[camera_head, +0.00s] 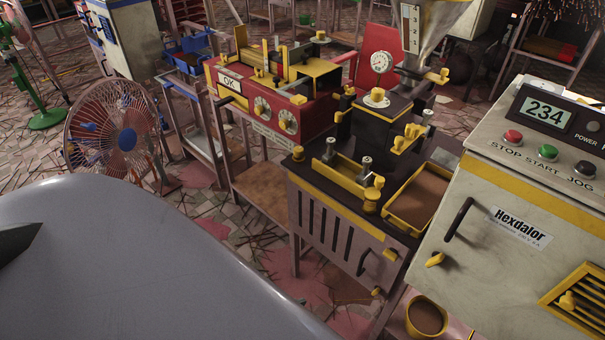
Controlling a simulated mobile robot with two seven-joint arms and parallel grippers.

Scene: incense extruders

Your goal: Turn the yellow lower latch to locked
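Several small yellow fittings could be the lower latch, and I cannot tell which one it is. One yellow latch (434,259) sits on the pale cabinet (500,205) at the right, below its black handle (458,219). Another yellow knob (390,254) is on the dark extruder base (335,232), with a smaller yellow piece (376,291) lower down. Their lock positions are too small to read. A dark tip of my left gripper (14,241) shows at the left edge, far from these fittings; its opening is hidden. My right gripper is out of view.
My smooth grey body fills the lower left. A caged fan (113,130) stands at the left. A red machine (265,105) is at the centre back.

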